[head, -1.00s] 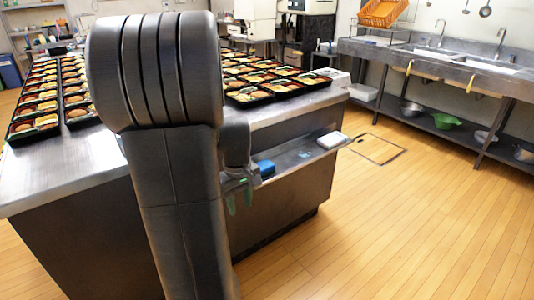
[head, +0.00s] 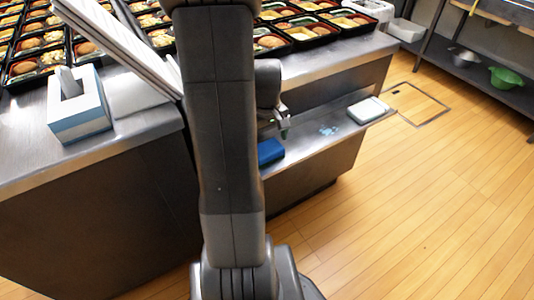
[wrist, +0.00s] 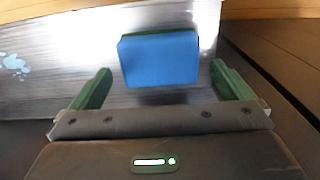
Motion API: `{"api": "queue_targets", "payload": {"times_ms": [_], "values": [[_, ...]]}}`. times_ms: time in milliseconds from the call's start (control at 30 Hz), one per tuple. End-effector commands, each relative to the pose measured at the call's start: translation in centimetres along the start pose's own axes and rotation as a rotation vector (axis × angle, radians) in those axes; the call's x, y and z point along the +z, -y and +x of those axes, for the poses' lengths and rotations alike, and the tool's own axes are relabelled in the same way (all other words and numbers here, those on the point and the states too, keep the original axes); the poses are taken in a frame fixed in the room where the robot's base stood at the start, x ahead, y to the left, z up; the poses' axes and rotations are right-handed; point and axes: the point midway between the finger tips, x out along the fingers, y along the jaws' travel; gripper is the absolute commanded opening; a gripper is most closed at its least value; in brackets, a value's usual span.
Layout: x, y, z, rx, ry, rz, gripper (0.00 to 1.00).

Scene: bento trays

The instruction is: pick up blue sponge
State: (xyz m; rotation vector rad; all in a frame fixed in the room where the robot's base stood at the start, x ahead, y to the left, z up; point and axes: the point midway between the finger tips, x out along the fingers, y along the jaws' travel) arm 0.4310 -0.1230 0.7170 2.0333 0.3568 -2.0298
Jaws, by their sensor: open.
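The blue sponge (head: 270,152) lies on a low metal shelf (head: 312,137) on the side of the steel table. In the wrist view the sponge (wrist: 159,59) is a blue block with a dark edge along its top, between and beyond the two green fingertips. My gripper (wrist: 160,88) is open and empty, with space on both sides of the sponge. In the head view my gripper (head: 284,132) is small, over the shelf near the sponge; my arm hides part of that area.
A white block (head: 368,110) sits at the shelf's right end, with a pale blue splash (head: 328,131) to its left. Several bento trays (head: 300,32) fill the tabletop. A tissue box (head: 79,105) stands at its left front. The wooden floor at right is clear.

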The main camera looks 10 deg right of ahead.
Motion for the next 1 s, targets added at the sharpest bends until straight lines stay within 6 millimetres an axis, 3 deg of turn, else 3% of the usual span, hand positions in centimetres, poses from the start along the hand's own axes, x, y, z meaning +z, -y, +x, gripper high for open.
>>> {"api": "queue_targets", "payload": {"times_ms": [33,200,533,700,1000], "values": [[0.1,0.0,1.2,-0.002,0.003,0.0,1.0],[0.1,0.0,3.6,-0.002,0.004,0.0,1.0],[0.1,0.0,4.1,0.0,0.001,0.0,1.0],[0.1,0.0,4.1,0.0,0.001,0.0,0.67],[0.1,0.0,4.0,0.0,0.0,0.0,0.64]]}}
